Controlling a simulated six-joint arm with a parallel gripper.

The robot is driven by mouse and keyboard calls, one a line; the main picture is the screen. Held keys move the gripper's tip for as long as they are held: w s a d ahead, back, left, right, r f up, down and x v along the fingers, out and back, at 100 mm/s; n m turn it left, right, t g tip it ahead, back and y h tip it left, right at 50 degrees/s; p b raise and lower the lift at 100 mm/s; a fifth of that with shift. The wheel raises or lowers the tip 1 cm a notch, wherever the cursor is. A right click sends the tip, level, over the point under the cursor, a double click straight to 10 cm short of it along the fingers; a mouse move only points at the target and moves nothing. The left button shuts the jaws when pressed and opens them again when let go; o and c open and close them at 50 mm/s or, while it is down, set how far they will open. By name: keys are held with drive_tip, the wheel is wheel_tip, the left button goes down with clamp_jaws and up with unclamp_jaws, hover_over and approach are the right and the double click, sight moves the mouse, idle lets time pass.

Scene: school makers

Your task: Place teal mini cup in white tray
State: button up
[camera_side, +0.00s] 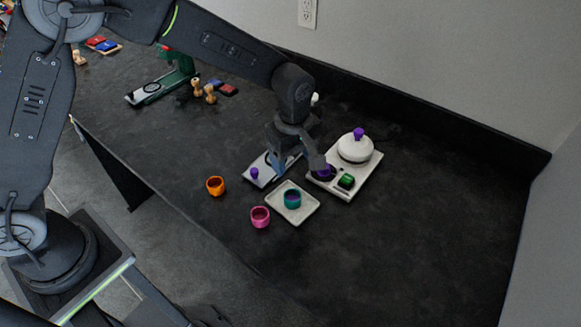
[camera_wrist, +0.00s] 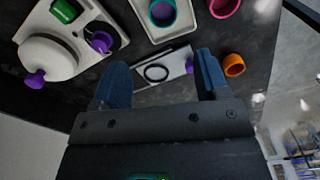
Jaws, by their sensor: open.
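The teal mini cup (camera_side: 292,199) stands upright inside the white tray (camera_side: 306,213) in the side view. In the wrist view the teal cup (camera_wrist: 162,12) and the white tray (camera_wrist: 184,25) show at the top edge, partly cut off. My gripper (camera_wrist: 157,75) is open with blue fingers apart and nothing between them that it holds. In the side view my gripper (camera_side: 296,160) hangs behind the tray, above a small plate with a purple knob (camera_side: 254,172). It is apart from the teal cup.
An orange cup (camera_side: 215,186) and a pink cup (camera_side: 260,217) stand left of the tray. Behind it, a pale board (camera_side: 350,187) bears a white lidded pot (camera_side: 354,148), a green block (camera_side: 346,181) and a purple piece. The table's right side is clear.

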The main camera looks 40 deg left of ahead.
drive_tip(key=s+a+r+m+t, duration=0.1)
drive_tip(key=s+a+r+m, duration=0.2)
drive_tip(key=s+a+r, duration=0.35)
drive_tip(key=s+a+r+m+t, duration=0.2)
drive_tip(key=s+a+r+m, duration=0.15)
drive_tip(key=r, duration=0.55)
drive_tip(key=s+a+r+m+t, duration=0.1)
drive_tip(key=s+a+m, duration=0.1)
drive_tip(key=s+m, duration=0.2)
drive_tip(key=s+a+r+m+t, duration=0.1)
drive_tip(key=s+a+m, duration=0.2)
drive_tip(key=s, duration=0.5)
drive_tip(key=shift+s+m+t, duration=0.2)
drive_tip(key=shift+m+t, duration=0.1)
drive_tip(key=shift+m, duration=0.05)
drive_tip(key=shift+r, duration=0.1)
